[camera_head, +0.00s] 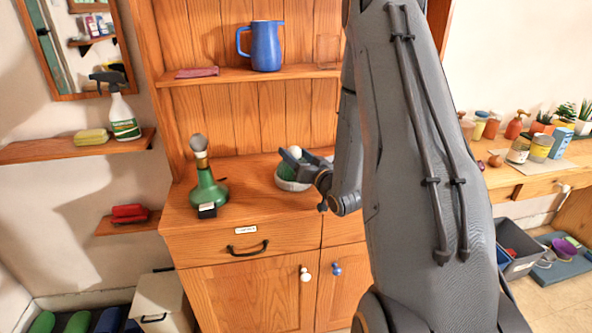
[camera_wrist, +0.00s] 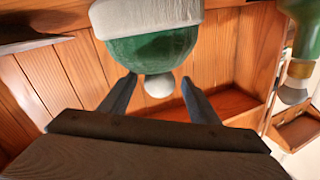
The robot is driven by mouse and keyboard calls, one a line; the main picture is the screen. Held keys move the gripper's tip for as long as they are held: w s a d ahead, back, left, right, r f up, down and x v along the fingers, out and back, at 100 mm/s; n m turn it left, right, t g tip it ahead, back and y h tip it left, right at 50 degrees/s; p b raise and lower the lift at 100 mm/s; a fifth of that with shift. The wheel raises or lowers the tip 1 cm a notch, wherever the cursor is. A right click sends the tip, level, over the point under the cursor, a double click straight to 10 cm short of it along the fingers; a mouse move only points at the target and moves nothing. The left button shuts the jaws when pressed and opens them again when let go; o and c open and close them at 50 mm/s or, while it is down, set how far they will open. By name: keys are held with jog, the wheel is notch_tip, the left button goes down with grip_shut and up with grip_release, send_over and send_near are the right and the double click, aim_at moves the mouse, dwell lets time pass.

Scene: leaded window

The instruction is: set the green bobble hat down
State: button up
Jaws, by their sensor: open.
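The green bobble hat (camera_head: 287,172) sits on the wooden cabinet's counter (camera_head: 255,200), with its pale brim down and white bobble up. The wrist view shows the hat (camera_wrist: 155,50) upside down, its pale brim at the top edge and the bobble pointing toward my gripper. My gripper (camera_head: 294,157) is at the hat's top, reaching in from the right. In the wrist view its fingers (camera_wrist: 160,82) are apart, one on each side of the bobble, with gaps visible. My gripper hides part of the hat in the head view.
A green bottle (camera_head: 207,190) with a grey round top stands left of the hat on the counter. A blue jug (camera_head: 265,46) and a reddish flat item (camera_head: 197,72) are on the shelf above. The counter between bottle and hat is clear.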

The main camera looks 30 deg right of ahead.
jog(key=shift+w+p, duration=0.55)
jog(key=shift+w, duration=2.4)
jog(key=shift+c, duration=0.3)
grip_shut()
